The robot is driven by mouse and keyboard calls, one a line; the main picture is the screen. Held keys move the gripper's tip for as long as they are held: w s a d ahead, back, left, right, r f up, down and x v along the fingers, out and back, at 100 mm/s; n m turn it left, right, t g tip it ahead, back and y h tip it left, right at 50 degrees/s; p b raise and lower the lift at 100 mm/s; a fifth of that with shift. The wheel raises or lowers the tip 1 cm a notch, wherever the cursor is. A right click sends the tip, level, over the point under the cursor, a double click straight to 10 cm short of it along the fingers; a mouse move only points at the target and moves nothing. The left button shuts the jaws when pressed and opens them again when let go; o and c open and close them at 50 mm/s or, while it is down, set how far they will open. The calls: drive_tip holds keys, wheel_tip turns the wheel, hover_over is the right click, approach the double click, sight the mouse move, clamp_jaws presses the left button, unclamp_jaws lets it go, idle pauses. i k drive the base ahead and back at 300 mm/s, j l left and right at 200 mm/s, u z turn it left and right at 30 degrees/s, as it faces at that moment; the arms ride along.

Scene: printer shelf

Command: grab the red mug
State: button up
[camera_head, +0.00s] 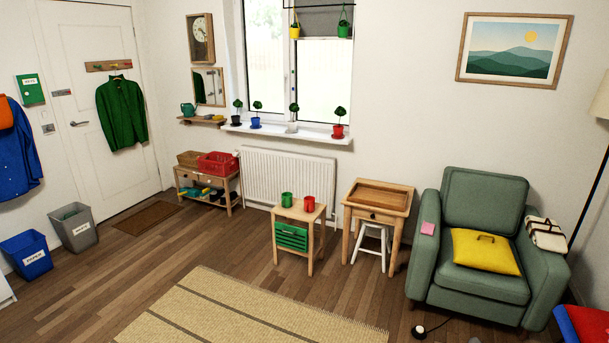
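The red mug (309,204) stands upright on top of a small wooden table (298,214), in front of the white radiator. A green mug (287,199) stands just to its left on the same tabletop, with a small gap between them. A green slatted crate (291,237) sits under the tabletop. My gripper is not in this view.
A wooden desk (379,195) with a white stool (372,246) under it stands right of the small table. A green armchair (481,285) is further right. A low bench (229,190) with a red basket (217,164) is at left. Wooden floor and a striped rug (240,312) lie open in front.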

sight(309, 205)
drive_tip(key=i, duration=2.1)
drive_tip(key=i+u, duration=0.4)
drive_tip(key=i+l+u, duration=0.4)
drive_tip(key=i, duration=0.15)
drive_tip(key=i+l+u, duration=0.25)
drive_tip(key=i+u, duration=0.15)
drive_tip(key=i+l+u, duration=0.8)
drive_tip(key=l, duration=0.3)
drive_tip(key=k+j, duration=0.05)
drive_tip(key=k, duration=0.05)
